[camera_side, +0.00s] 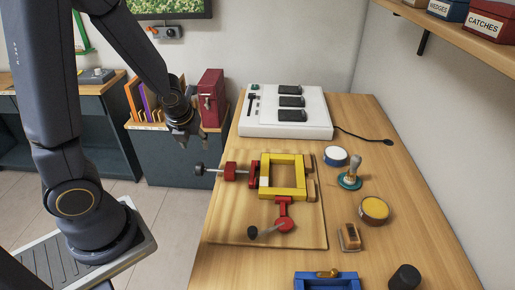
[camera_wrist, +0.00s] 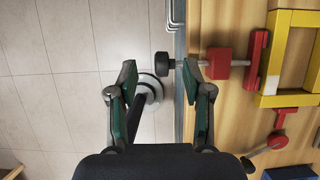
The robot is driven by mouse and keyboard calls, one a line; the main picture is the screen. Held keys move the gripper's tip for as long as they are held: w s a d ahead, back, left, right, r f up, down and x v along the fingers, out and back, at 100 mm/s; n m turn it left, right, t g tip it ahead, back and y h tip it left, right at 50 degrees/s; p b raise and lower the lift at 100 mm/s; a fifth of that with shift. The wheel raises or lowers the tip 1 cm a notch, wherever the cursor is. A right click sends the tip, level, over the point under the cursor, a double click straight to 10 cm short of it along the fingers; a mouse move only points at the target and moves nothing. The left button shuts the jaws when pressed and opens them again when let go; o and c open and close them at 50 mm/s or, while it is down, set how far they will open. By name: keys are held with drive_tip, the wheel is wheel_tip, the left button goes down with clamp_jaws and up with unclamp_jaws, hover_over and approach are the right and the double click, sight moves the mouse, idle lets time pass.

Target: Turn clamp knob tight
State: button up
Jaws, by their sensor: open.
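The dark clamp knob (camera_side: 199,170) sits at the left end of a metal screw that runs through a red block (camera_side: 231,171) to a red jaw beside a yellow frame (camera_side: 301,178). The knob overhangs the left edge of the wooden board. In the wrist view the knob (camera_wrist: 161,64) appears between my fingertips, nearer the right finger. My gripper (camera_side: 187,139) is open and empty; in the side view it shows above and slightly left of the knob, apart from it. Its two green-padded fingers (camera_wrist: 159,76) point along the wrist view.
A red lever (camera_side: 285,226) with a black ball end stands in front of the frame. A white control box (camera_side: 286,115) is behind the board. A stamp (camera_side: 350,178), round tins and a blue frame (camera_side: 326,281) lie to the right and front.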

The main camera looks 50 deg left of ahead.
idle(0.3)
drive_tip(key=shift+s, duration=0.1)
drive_tip(key=s+g, duration=0.1)
drive_tip(key=g+h, duration=0.6)
drive_tip(key=h, duration=0.1)
approach(199, 163)
drive_tip(key=x, duration=1.1)
drive_tip(key=shift+f, duration=0.15)
